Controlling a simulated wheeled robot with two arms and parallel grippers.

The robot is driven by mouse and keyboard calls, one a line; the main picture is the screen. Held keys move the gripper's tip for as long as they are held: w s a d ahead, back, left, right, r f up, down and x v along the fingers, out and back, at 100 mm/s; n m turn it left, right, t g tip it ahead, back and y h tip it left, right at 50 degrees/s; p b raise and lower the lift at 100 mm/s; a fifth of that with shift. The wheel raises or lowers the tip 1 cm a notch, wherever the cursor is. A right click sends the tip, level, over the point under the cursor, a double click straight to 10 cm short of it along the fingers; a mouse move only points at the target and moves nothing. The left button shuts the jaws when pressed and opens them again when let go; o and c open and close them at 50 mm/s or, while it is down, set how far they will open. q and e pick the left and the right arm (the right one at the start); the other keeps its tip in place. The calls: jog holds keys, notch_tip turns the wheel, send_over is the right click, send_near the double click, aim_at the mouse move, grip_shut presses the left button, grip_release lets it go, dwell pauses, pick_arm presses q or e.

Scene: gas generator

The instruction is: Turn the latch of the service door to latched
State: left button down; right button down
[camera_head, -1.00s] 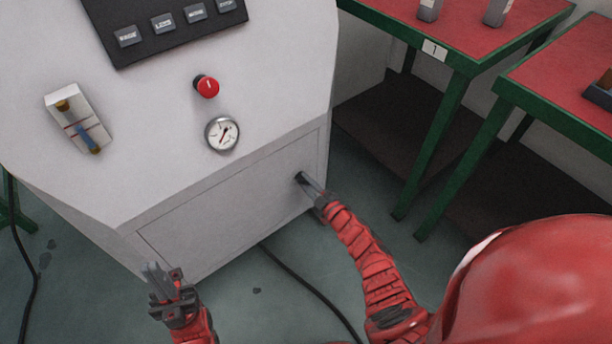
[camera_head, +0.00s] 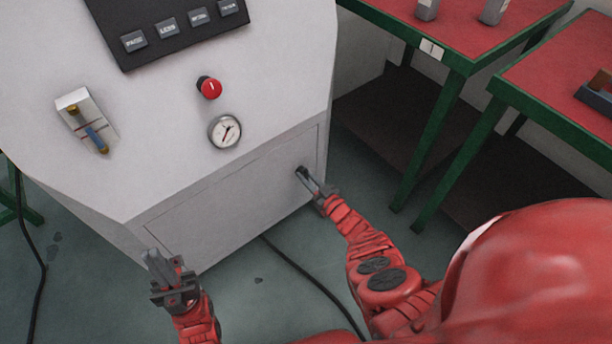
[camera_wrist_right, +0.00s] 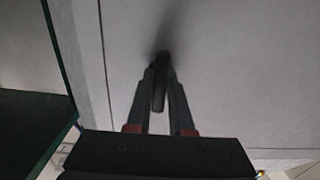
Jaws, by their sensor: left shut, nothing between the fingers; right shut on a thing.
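The service door (camera_head: 225,208) is the grey lower panel of the white machine and lies flat in its frame. Its dark latch (camera_head: 300,171) sits near the door's right edge. My right gripper (camera_head: 311,182) is at the latch. In the right wrist view the latch handle (camera_wrist_right: 159,92) stands between the two fingertips, and my right gripper (camera_wrist_right: 160,82) is shut on it. The latch's base is dim and blurred there, so I cannot tell its exact turn. My left gripper (camera_head: 159,264) is shut and empty, in front of the door's lower left corner.
Above the door are a pressure gauge (camera_head: 225,131), a red knob (camera_head: 209,88), a sight tube (camera_head: 88,122) and a button panel (camera_head: 170,28). Green-framed tables with red tops (camera_head: 563,75) stand at the right. A black cable (camera_head: 312,287) lies on the floor.

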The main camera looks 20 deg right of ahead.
dwell(0.6)
jog(key=c, duration=0.8)
grip_release()
jog(key=shift+s, duration=0.1)
jog(key=shift+s+d+p, duration=0.15)
jog(key=shift+s+p, duration=0.15)
jog(key=shift+p, duration=0.05)
jog(key=p+v, duration=0.1)
jog(key=v, duration=0.1)
jog(key=p+v, duration=0.1)
jog(key=v, duration=0.2)
jog(key=shift+s+d+r+p, duration=0.1)
jog(key=shift+s+r+p, duration=0.1)
jog(key=shift+p, duration=0.15)
jog(key=p+v, duration=0.2)
jog(key=v, duration=0.9)
jog(key=shift+s+f, duration=0.1)
jog(key=shift+f, duration=0.05)
